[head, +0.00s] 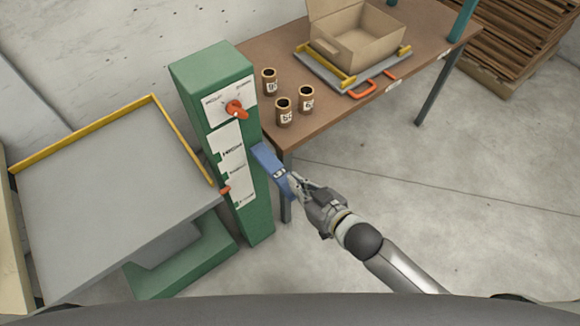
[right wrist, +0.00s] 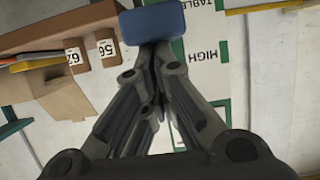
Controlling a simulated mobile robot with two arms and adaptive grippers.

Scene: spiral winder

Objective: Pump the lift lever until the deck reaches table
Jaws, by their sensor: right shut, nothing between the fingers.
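The green lift column (head: 262,215) stands between the grey deck (head: 110,190) and the table (head: 290,60). The deck has yellow rails and sits lower than the tabletop. A red pointer (head: 224,190) is at the lower part of the column's white scale (head: 232,160). The blue lift lever (head: 268,160) sticks out from the column's right side. My right gripper (head: 293,183) is shut and empty at the lever's outer end. In the right wrist view the blue lever end (right wrist: 152,22) lies just beyond the fingertips (right wrist: 153,50); contact is unclear. My left gripper is out of view.
A red knob (head: 235,108) is on the column's upper panel. Several labelled brown cylinders (head: 269,82), an open carton (head: 355,40) and a grey tray with a red handle (head: 362,90) are on the table. Stacked brown sheets (head: 520,50) stand behind. The floor at right is clear.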

